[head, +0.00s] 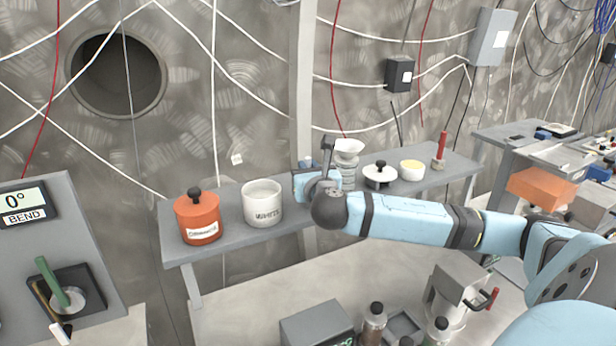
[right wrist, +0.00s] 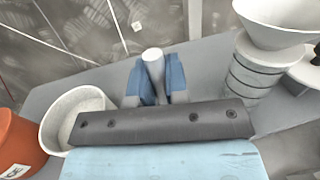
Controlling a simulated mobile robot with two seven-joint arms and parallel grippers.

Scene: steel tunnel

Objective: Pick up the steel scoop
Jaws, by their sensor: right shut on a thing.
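My right gripper (head: 312,182) is over the grey shelf, between the white canister and the ribbed stand. In the right wrist view its blue fingers (right wrist: 156,80) are shut on a pale grey, round-ended handle, which I take to be the steel scoop (right wrist: 153,60). The rest of the scoop is hidden behind the fingers and the dark gripper body. In the head view the arm and gripper hide most of it. My left gripper is not in view.
The stand is close right of the gripper.

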